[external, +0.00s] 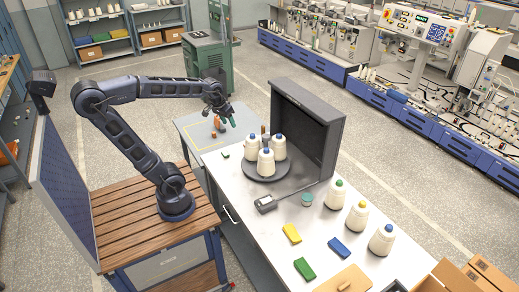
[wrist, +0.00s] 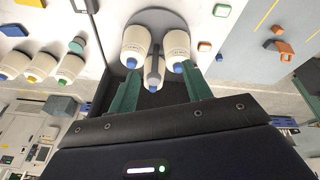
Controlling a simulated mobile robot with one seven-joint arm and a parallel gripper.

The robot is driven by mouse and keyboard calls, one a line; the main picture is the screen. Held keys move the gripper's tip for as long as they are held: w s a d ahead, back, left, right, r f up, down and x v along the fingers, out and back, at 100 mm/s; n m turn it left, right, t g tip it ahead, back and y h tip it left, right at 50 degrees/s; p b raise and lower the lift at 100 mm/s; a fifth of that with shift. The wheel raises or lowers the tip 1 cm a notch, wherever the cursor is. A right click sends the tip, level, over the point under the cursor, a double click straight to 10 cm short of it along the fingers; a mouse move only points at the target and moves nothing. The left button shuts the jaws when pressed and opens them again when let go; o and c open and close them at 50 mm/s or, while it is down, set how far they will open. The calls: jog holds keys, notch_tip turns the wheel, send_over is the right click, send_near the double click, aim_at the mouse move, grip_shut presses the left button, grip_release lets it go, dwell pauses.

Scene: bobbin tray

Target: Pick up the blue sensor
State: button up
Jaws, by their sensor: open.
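No object is clearly recognisable as the blue sensor. The blue block (external: 339,247) lies flat at the near end of the white table. My gripper (external: 228,118) is raised above the far end of the tables, left of the turntable. Its green fingers (wrist: 160,76) are apart, with nothing visibly held between them. Cones on the turntable show beyond them.
The turntable (external: 248,172) carries several white cones with blue tips, against a dark upright panel (external: 325,125). Three more cones (external: 357,218) stand at the right. A grey device (external: 266,204), yellow block (external: 291,233) and green block (external: 305,268) lie nearer. Orange parts (external: 218,123) are on the grey table.

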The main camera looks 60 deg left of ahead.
jog(key=w+a+f+n+g, duration=0.1)
jog(key=w+a+f+n, duration=0.4)
jog(key=w+a, duration=0.55)
jog(key=w+a+f+n+g, duration=0.1)
jog(key=w+a+f+n, duration=0.45)
jog(key=w, duration=0.85)
jog(key=w+a+f+n, duration=0.2)
jog(key=a+f, duration=0.5)
jog(key=f, duration=0.1)
jog(key=w+a+f+n+g+h, duration=0.1)
jog(key=w+a+f+n, duration=0.1)
jog(key=a+f, duration=0.5)
jog(key=w+a+f+n, duration=0.2)
jog(key=w+a+f, duration=0.2)
jog(key=a+f, duration=0.4)
notch_tip(320, 180, down, 3)
jog(key=shift+w, duration=0.15)
jog(key=f, duration=0.5)
jog(key=shift+w+d, duration=0.1)
jog(key=shift+d, duration=0.15)
jog(key=shift+w+f, duration=0.15)
jog(key=shift+f, duration=1.15)
jog(key=shift+w+f, duration=0.1)
jog(key=shift+f, duration=1.15)
jog(key=c, duration=1.1)
